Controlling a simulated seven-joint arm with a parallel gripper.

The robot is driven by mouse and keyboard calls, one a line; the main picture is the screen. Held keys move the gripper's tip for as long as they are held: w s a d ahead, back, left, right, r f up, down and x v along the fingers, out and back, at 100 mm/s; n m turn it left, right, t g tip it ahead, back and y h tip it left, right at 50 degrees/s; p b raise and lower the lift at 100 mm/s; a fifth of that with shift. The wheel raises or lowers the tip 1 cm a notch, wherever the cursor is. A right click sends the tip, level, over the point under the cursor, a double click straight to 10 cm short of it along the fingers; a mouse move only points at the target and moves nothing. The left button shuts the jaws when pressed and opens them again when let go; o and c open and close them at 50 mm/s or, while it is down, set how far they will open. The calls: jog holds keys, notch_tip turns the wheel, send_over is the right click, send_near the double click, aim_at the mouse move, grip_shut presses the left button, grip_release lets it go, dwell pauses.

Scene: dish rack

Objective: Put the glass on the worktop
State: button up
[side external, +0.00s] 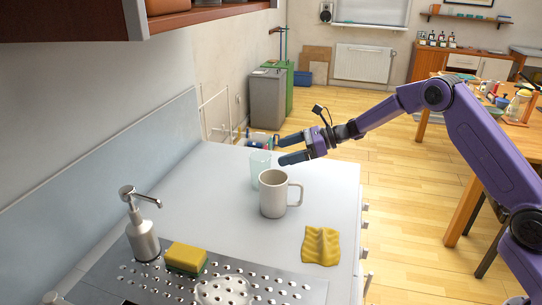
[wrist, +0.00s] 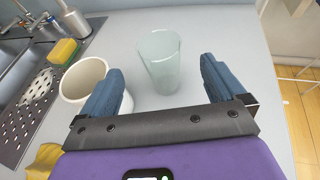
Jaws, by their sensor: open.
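The glass (side external: 260,165) is pale, see-through and green-tinted. It stands upright on the grey worktop (side external: 331,188), behind the mug in the side external view. In the wrist view the glass (wrist: 160,62) is upright ahead of my gripper (wrist: 160,78), roughly in line with the gap between its two blue fingers. My gripper (side external: 280,150) also shows in the side external view, reaching in from the right close to the glass. It is open and empty. The mug partly hides the lower part of the glass in the side external view.
A white mug (side external: 272,195) stands upright close to the glass; in the wrist view it is beside my left finger. A yellow cloth (side external: 321,245), a sponge (side external: 186,257), a soap dispenser (side external: 142,235) and the perforated drainer (side external: 260,285) lie nearer the camera.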

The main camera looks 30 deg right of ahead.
jog(key=s+a+r+m+t+h, duration=0.1)
jog(key=s+a+r+m+h, duration=0.25)
jog(key=s+m, duration=0.55)
jog(key=s+a+r+m+t+h, duration=0.1)
jog(key=s+a+r+m+h, duration=0.2)
jog(key=s+m, duration=0.5)
jog(key=s+d+f+m+g+h, duration=0.1)
jog(key=s+d+m+g, duration=0.2)
jog(key=s+m, duration=0.3)
jog(key=s+d+f+m+g+h, duration=0.1)
jog(key=s+d+m, duration=0.4)
jog(key=s, duration=1.1)
jog(key=s+d+f+m+g+h, duration=0.1)
jog(key=s+d+m+g+h, duration=0.2)
jog(key=s+m, duration=0.4)
jog(key=s+d+g, duration=0.1)
jog(key=s, duration=0.3)
jog(key=shift+d+f+m+g, duration=0.15)
jog(key=shift+d+m+g, duration=0.15)
